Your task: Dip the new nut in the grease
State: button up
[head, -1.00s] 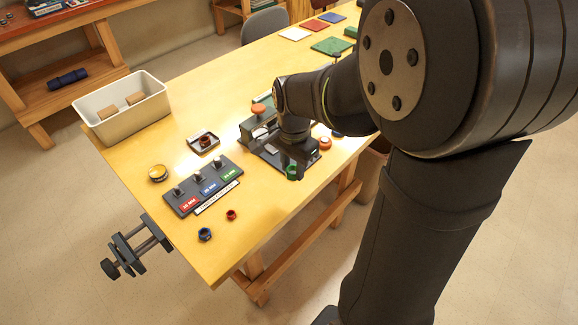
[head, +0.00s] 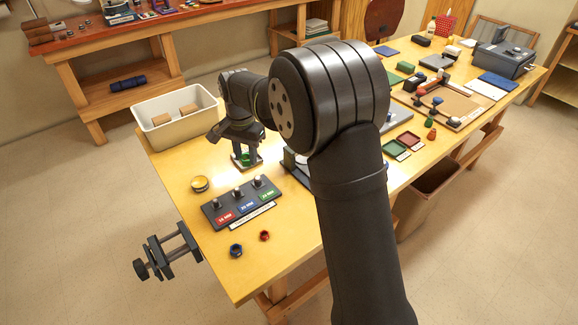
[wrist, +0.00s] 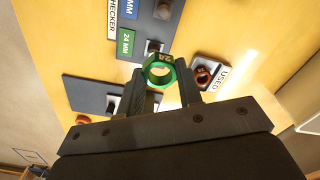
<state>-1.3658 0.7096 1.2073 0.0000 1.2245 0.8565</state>
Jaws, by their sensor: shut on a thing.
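My gripper (head: 244,156) is shut on a green nut (wrist: 159,71) marked 24. The nut also shows in the head view (head: 245,160), held between the fingertips above the table. A round tin with yellow content (head: 200,183), which looks like the grease, stands on the table, to the left of and nearer than my gripper. The nut is apart from the tin. The tin does not show in the wrist view.
A small tray labelled USED (wrist: 222,76) holds a reddish nut (wrist: 203,77). The nut checker (head: 239,201) has several posts. A blue nut (head: 236,250) and a red nut (head: 265,236) lie near the front edge. A cream bin (head: 174,117) stands at the left.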

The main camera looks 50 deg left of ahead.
aim_at(199, 182)
jog(key=s+a+f+n, duration=0.1)
jog(key=s+a, duration=0.2)
jog(key=s, duration=0.1)
jog(key=s+a+n, duration=0.1)
jog(key=s+a, duration=0.3)
jog(key=s+a+f+n, duration=0.1)
jog(key=s+a, duration=0.2)
jog(key=s, duration=0.1)
jog(key=shift+s+a+f, duration=0.1)
jog(key=shift+a+f, duration=0.1)
jog(key=shift+f, duration=2.85)
jog(key=shift+f, duration=0.5)
notch_tip(199, 182, up, 7)
